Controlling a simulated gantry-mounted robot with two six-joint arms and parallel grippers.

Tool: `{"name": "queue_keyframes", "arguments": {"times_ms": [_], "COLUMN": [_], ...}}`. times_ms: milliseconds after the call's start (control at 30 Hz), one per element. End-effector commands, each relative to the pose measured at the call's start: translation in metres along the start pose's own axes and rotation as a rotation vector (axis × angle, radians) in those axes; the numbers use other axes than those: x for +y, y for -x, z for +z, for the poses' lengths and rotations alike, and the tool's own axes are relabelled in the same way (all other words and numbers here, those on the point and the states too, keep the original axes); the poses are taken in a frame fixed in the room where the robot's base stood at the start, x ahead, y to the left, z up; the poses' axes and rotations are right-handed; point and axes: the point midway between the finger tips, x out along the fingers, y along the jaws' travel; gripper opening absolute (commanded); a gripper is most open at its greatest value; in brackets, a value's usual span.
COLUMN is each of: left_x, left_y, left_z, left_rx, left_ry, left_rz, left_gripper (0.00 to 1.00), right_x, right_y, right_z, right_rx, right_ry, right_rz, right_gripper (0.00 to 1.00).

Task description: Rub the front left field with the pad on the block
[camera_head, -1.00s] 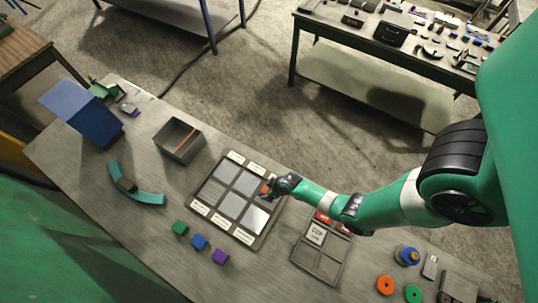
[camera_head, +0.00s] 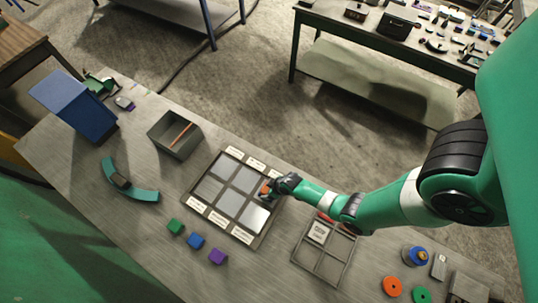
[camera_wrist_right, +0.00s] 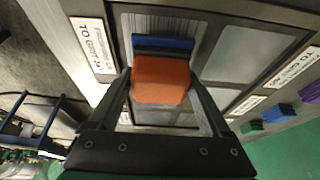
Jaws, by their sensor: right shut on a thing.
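My right gripper (camera_head: 267,190) is over the right side of the dark framed board (camera_head: 252,245). The board has six grey fields in two rows, with white labels along both long sides. The gripper is shut on an orange block (camera_wrist_right: 160,80), with a finger on each side of it. A blue pad (camera_wrist_right: 163,45) shows along the block's far edge in the right wrist view. A pale field (camera_wrist_right: 222,50) lies beside the block. Whether the pad touches a field cannot be told. The label texts are too small to read in the head view. My left gripper is out of view.
Green (camera_head: 175,226), blue (camera_head: 196,240) and purple (camera_head: 217,256) cubes lie along the board's lower-left side. A grey box (camera_head: 160,139) stands behind it. A divided tray (camera_head: 319,262) lies to its right, with orange (camera_head: 392,286) and green (camera_head: 423,295) discs beyond.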

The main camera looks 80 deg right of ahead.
Motion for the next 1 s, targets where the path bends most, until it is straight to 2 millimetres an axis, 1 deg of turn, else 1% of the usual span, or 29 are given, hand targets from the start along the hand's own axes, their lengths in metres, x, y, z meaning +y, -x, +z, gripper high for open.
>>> {"name": "queue_keyframes", "arguments": {"times_ms": [667, 833, 1000], "left_x": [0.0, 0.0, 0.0], "left_y": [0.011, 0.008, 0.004], "left_z": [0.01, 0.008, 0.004], "left_rx": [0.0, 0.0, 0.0], "left_ry": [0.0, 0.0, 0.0], "left_rz": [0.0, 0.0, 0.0], "left_gripper": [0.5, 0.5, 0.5], "right_x": [0.0, 0.0, 0.0], "right_y": [-0.014, -0.011, -0.006], "right_z": [0.005, 0.007, 0.017], "right_rx": [0.002, 0.001, 0.0], "right_ry": [0.0, 0.0, -0.001], "right_rz": [0.0, 0.0, 0.0], "right_gripper": [0.26, 0.26, 0.26]}}
